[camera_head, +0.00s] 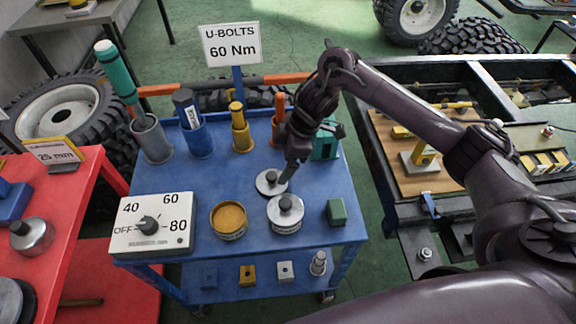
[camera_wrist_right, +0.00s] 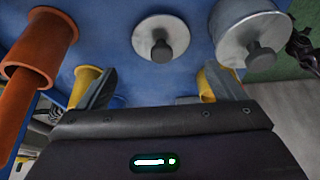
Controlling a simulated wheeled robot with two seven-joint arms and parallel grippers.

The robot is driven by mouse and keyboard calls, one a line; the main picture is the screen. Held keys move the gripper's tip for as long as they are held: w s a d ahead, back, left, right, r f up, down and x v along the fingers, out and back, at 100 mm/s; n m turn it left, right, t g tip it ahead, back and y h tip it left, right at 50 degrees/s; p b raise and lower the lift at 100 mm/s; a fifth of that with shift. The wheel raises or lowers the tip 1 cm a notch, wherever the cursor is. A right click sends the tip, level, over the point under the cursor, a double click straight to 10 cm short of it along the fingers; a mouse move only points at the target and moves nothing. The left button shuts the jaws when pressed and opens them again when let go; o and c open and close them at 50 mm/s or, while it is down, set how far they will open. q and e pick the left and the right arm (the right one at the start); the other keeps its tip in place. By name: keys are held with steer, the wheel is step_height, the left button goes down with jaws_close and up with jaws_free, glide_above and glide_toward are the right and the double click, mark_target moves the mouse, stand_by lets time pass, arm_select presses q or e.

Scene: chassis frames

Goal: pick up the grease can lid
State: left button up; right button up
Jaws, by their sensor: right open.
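A loose round metal lid (camera_head: 271,183) with a black knob lies flat on the blue cart top. It also shows at the top middle of the right wrist view (camera_wrist_right: 160,38). The open can of yellow grease (camera_head: 229,219) stands in front and to the left of it. A second can (camera_head: 286,216) with a knobbed lid on it stands just in front; it also shows in the right wrist view (camera_wrist_right: 248,28). My right gripper (camera_head: 290,176) is open and empty, pointing down just beside the loose lid, its fingers apart from the knob. My left gripper is out of view.
Blue (camera_head: 198,140), yellow (camera_head: 241,135) and orange (camera_head: 279,128) holders line the cart's back, with a teal object (camera_head: 326,145) at right. A dial box (camera_head: 152,224) sits front left, a green block (camera_head: 336,211) front right. The cart's middle left is clear.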

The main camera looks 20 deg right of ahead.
mark_target(272, 175)
steer(key=shift+w+f, duration=0.2)
steer(key=shift+f, duration=0.35)
steer(key=shift+s+a+f, duration=0.1)
steer(key=shift+a+f, duration=0.85)
steer(key=shift+f, duration=0.1)
steer(key=x, duration=0.2)
steer(key=shift+f, duration=0.4)
steer(key=shift+a+f, duration=0.1)
steer(key=shift+f, duration=0.25)
steer(key=shift+a+f, duration=0.1)
steer(key=shift+f, duration=0.1)
steer(key=c, duration=0.6)
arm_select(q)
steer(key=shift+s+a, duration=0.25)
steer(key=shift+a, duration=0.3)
arm_select(e)
steer(key=shift+c, duration=0.9)
steer(key=shift+r, duration=0.15)
